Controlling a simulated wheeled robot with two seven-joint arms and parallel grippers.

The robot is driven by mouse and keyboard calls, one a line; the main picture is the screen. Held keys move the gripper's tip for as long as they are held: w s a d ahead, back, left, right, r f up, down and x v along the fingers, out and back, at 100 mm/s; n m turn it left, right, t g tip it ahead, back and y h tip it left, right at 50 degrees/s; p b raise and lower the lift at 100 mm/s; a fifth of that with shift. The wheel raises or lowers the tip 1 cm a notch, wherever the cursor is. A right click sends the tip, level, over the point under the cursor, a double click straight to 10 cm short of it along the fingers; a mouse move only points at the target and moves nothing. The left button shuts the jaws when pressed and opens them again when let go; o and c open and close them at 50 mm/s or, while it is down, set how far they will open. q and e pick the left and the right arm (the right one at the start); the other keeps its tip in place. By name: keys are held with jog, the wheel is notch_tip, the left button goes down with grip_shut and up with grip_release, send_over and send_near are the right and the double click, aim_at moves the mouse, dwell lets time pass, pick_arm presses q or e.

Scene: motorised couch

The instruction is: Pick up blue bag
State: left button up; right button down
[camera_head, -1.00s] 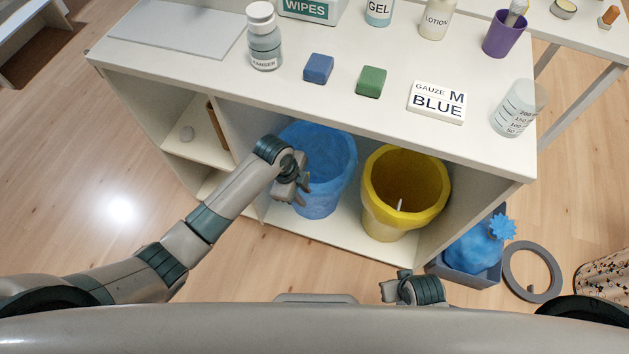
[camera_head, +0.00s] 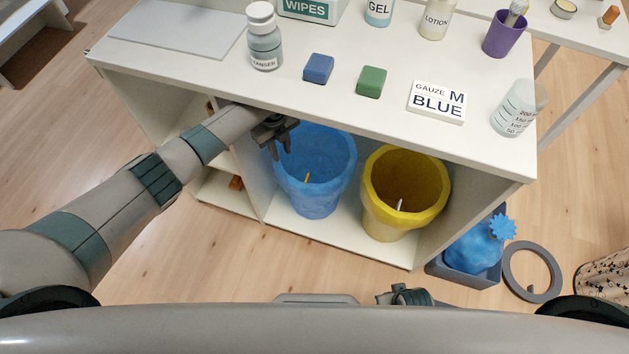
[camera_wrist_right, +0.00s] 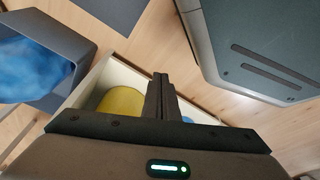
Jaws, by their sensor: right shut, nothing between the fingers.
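An open blue bag (camera_head: 318,185) stands in the bottom compartment of the white shelf unit, shaped like a bin, with a small orange stick inside. A second, tied blue bag (camera_head: 472,250) sits in a grey bin on the floor at the right; blue plastic in a grey bin also shows in the right wrist view (camera_wrist_right: 30,62). My left gripper (camera_head: 279,150) is at the upper left rim of the open bag, under the tabletop edge. Its fingers look apart; whether they touch the rim is unclear. My right gripper (camera_wrist_right: 160,95) is shut and empty, low near the front.
A yellow bag-lined bin (camera_head: 405,200) stands right of the open blue bag. The tabletop (camera_head: 200,75) overhangs both and holds bottles, blocks, a purple cup and a gauze box (camera_head: 437,102). A grey ring (camera_head: 532,272) lies on the floor at right.

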aim_at(286, 170)
pick_arm(q)
jog(key=shift+f, duration=0.1)
pick_arm(e)
jog(key=shift+r, duration=0.1)
